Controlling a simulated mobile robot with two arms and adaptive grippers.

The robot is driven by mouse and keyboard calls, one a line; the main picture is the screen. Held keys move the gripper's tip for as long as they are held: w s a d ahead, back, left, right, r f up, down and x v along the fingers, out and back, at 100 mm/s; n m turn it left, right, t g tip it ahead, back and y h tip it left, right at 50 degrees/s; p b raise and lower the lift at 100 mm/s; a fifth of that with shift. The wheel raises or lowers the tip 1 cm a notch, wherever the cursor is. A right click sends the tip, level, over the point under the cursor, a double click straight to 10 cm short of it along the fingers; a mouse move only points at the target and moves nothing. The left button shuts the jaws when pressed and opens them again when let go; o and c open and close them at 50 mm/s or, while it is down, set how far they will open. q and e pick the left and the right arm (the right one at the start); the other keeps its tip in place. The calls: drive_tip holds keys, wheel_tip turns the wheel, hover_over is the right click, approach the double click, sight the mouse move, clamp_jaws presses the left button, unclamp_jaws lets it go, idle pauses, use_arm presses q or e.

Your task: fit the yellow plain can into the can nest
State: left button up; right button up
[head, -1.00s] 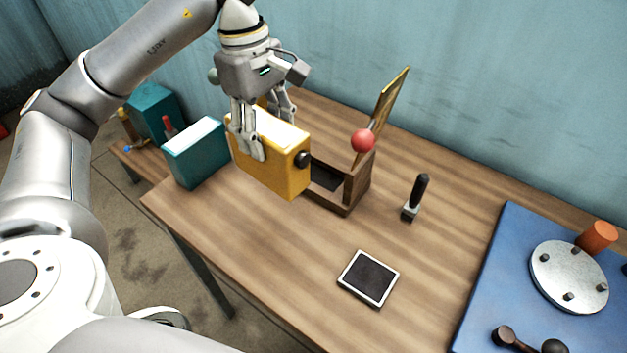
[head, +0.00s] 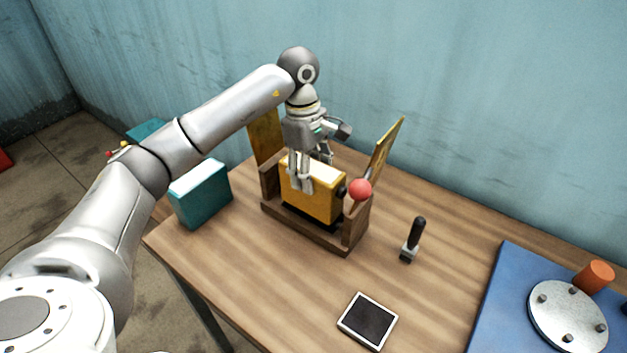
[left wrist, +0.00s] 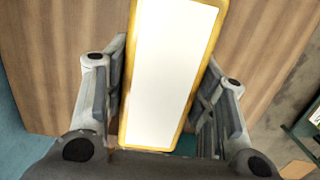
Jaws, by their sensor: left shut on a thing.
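The yellow can (head: 312,203) has a white top and a dark cap on its right end. It stands upright within the walls of the brown wooden can nest (head: 336,239), its lower part hidden behind the nest's low front wall. I cannot tell if it rests on the nest's floor. My left gripper (head: 302,185) is shut on the can from above, one finger on each long side. The left wrist view shows the can's white top (left wrist: 170,70) between the two fingers (left wrist: 162,100). My right gripper is not in view.
A red ball (head: 360,189) sits at the nest's right end, by a tilted yellow panel (head: 385,150). A teal can (head: 203,196) stands to the left. A black-handled tool (head: 413,238), a framed dark pad (head: 367,321) and a blue mat (head: 497,312) lie to the right.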

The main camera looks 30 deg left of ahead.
use_arm(q)
drive_tip(key=shift+w+d+f, duration=0.1)
drive_tip(key=shift+w+f, duration=0.15)
wheel_tip(320, 180, down, 3)
drive_tip(key=shift+w+r+p, duration=0.1)
drive_tip(key=shift+w+p, duration=0.05)
drive_tip(key=shift+p, duration=0.65)
drive_tip(key=shift+f, duration=0.25)
drive_tip(key=shift+f, duration=0.2)
drive_tip(key=o, duration=1.6)
drive_tip(key=shift+r, duration=0.1)
